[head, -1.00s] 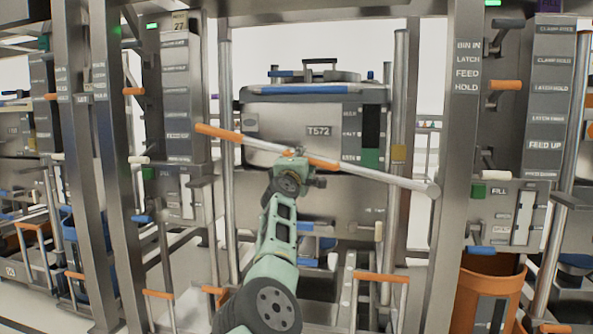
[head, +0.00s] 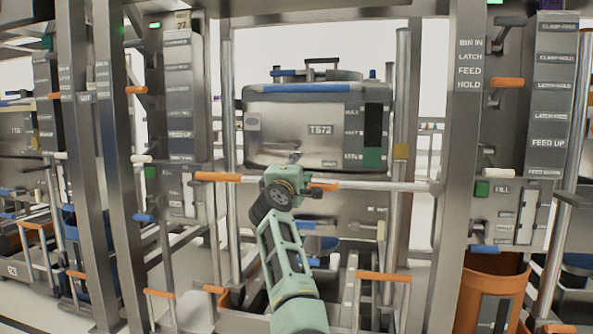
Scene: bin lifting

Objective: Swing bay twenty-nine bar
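A long bar (head: 385,186) lies nearly level across the middle bay in the head view, below the grey bin marked T572 (head: 315,128). It has an orange grip at its left end and another orange stretch near the middle; its right end meets the right post. My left gripper (head: 292,184) is at the middle of the bar and appears shut on it, but my wrist hides the fingertips. My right gripper is not in view. A plate at the upper left of the bay seems to read 27 or 77; I see no 29.
Steel posts (head: 459,170) flank the bay, with label panels beside them. An orange bucket (head: 490,285) stands at the lower right. Lower orange-topped rails (head: 384,276) stick out below the bar. Similar bays continue to the left.

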